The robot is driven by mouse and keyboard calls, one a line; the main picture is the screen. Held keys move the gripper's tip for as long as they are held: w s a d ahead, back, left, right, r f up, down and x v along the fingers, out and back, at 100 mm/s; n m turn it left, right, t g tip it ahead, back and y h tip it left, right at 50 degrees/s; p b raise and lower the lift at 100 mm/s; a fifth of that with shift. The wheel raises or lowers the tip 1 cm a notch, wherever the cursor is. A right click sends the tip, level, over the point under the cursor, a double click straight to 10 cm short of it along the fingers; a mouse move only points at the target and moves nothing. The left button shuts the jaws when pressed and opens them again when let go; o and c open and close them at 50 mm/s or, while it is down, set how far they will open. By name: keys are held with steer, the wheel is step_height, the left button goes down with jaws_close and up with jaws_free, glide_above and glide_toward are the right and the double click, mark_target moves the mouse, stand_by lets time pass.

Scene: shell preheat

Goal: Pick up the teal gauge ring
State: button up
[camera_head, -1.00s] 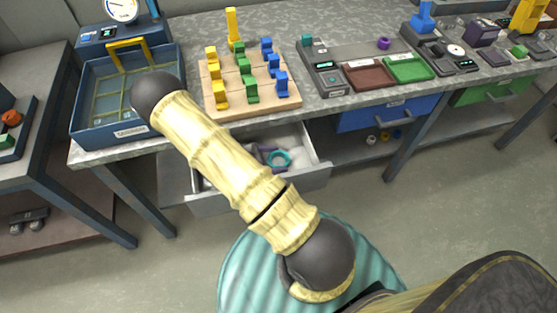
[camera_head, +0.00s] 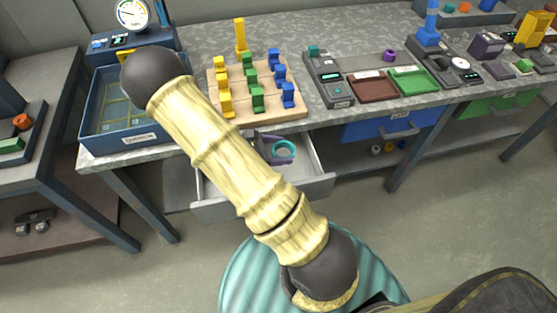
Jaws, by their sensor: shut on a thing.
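The teal gauge ring (camera_head: 290,148) shows at the open grey drawer (camera_head: 318,186) under the bench. Its opening faces my camera. My gripper (camera_head: 283,150) shows only in part, as dark purple-grey fingers beside my arm, and it is shut on the ring. The ring appears a little above the drawer floor, though the exact height is hard to tell. My pale yellow forearm crosses in front and hides the left part of the drawer and most of my wrist.
A wooden board (camera_head: 215,104) with yellow, green and blue blocks stands on the bench above the drawer. A blue tray (camera_head: 92,127) with a dial gauge (camera_head: 131,13) is at left. A grey device (camera_head: 334,88) and brown and green trays (camera_head: 413,80) are at right.

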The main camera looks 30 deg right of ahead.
step_height(320, 180, up, 8)
steer(key=shift+p, duration=0.35)
stand_by(0.4)
